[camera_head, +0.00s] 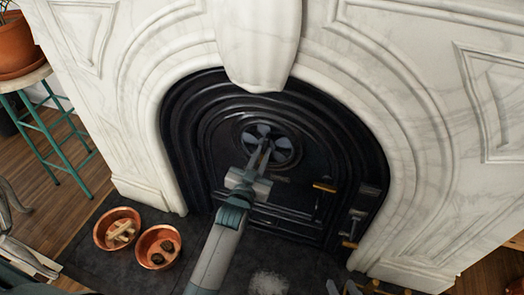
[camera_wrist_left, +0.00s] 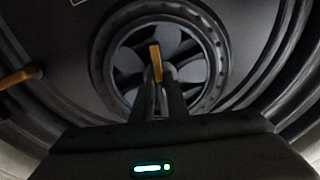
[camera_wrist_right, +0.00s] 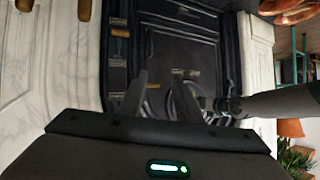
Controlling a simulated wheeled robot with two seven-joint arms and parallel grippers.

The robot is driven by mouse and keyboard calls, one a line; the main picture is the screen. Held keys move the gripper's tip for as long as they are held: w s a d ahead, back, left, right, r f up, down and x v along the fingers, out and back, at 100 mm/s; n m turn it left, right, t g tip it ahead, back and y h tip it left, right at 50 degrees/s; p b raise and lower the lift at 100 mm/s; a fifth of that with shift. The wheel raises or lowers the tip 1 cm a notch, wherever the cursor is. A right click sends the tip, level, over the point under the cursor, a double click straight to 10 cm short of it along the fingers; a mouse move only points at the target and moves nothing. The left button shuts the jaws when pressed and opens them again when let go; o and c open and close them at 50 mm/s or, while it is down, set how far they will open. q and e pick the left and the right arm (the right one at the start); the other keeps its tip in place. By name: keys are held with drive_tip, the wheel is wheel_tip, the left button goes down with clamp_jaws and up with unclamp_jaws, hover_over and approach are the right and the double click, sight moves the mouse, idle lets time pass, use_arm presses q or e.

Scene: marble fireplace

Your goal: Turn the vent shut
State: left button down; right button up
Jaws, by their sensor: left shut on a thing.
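The round vent (camera_head: 284,155) is set in the black fireplace door, with a dark ring and paler grey petal shapes inside. It fills the middle of the left wrist view (camera_wrist_left: 192,71). A small brass tab (camera_wrist_left: 155,58) stands up at its middle, slightly left of upright there. My left gripper (camera_head: 265,146) reaches the vent from below and is shut on this tab. In the head view its fingers hide the tab. My right gripper (camera_head: 342,287) is at the bottom edge, apart from the door. Its fingers are spread and empty in the right wrist view (camera_wrist_right: 158,85).
Brass handles (camera_head: 324,187) stick out at the door's right side. White marble (camera_head: 410,130) surrounds the door. Two copper bowls (camera_head: 104,243) (camera_head: 144,258) stand on the dark hearth to the left. A green stool (camera_head: 52,140) with a potted plant is further left.

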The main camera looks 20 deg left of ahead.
use_arm(q)
drive_tip(key=shift+a+r+m+p, duration=0.15)
drive_tip(key=shift+a+m+p, duration=0.05)
drive_tip(key=shift+m+p, duration=0.4)
drive_tip(key=shift+m, duration=0.3)
use_arm(e)
drive_tip(key=s+d+f+g, duration=0.1)
drive_tip(key=s+f, duration=0.1)
drive_tip(key=s+d+f+g+h, duration=0.1)
drive_tip(key=g, duration=0.1)
drive_tip(key=shift+s+d+f, duration=0.15)
drive_tip(key=shift+s+f, duration=0.2)
drive_tip(key=shift+s, duration=0.05)
use_arm(q)
drive_tip(key=shift+s+a, duration=0.1)
use_arm(e)
drive_tip(key=shift+s, duration=0.15)
use_arm(q)
drive_tip(key=shift+s+f, duration=0.1)
drive_tip(key=shift+f, duration=0.15)
drive_tip(key=c, duration=1.7)
unclamp_jaws()
drive_tip(key=shift+c, duration=0.2)
drive_tip(key=shift+s+a+r, duration=0.1)
drive_tip(key=shift+s, duration=0.1)
use_arm(e)
drive_tip(key=shift+s+a, duration=0.15)
drive_tip(key=shift+a, duration=0.1)
